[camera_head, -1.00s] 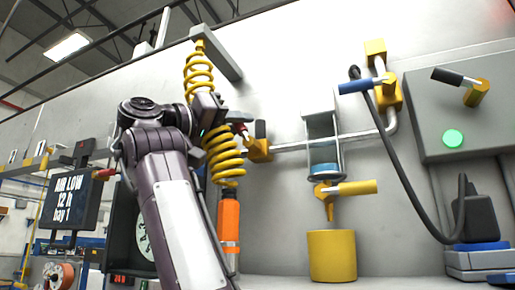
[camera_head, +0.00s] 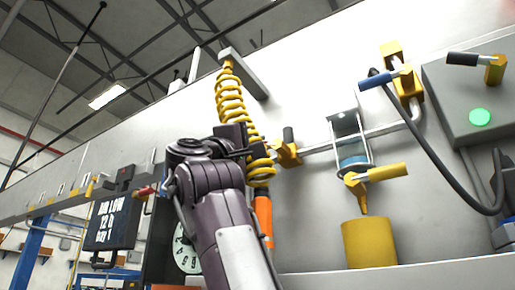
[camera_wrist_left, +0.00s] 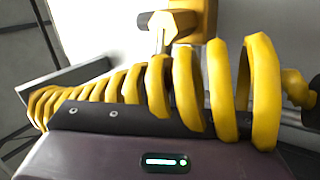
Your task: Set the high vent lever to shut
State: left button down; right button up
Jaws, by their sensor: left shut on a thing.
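My left gripper (camera_head: 248,147) is at the lower part of a yellow coiled hose (camera_head: 230,100), in front of the grey wall. In the left wrist view the coils (camera_wrist_left: 215,90) lie right across the gripper's front and hide the fingertips; the gripper is shut, apparently on this hose. A yellow valve (camera_head: 290,157) with a black lever handle (camera_head: 288,134) sits on the pipe just right of the gripper, apart from it. Higher right is a yellow valve (camera_head: 390,50) with a blue lever handle (camera_head: 385,79). I cannot tell which is the high vent lever.
An orange tool (camera_head: 264,213) hangs below the coil. A yellow-handled tap (camera_head: 382,173) stands over a yellow cylinder (camera_head: 369,243). A grey box (camera_head: 450,110) with a green light and a black cable are at right. A dark sign (camera_head: 118,222) is at left.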

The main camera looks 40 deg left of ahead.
pick_arm(q)
jog(key=shift+f+n+y, duration=0.2)
jog(key=shift+n+y, duration=0.6)
jog(key=shift+n, duration=0.1)
jog(key=c, duration=1.3)
grip_release()
jog(key=shift+w, duration=0.1)
jog(key=shift+c, duration=0.2)
jog(key=a+b+v, duration=0.1)
jog(key=b+v, duration=0.3)
jog(key=v, duration=0.3)
jog(key=shift+s+d+f+b, duration=0.2)
jog(key=shift+s+d+b, duration=0.2)
jog(key=shift+d, duration=0.1)
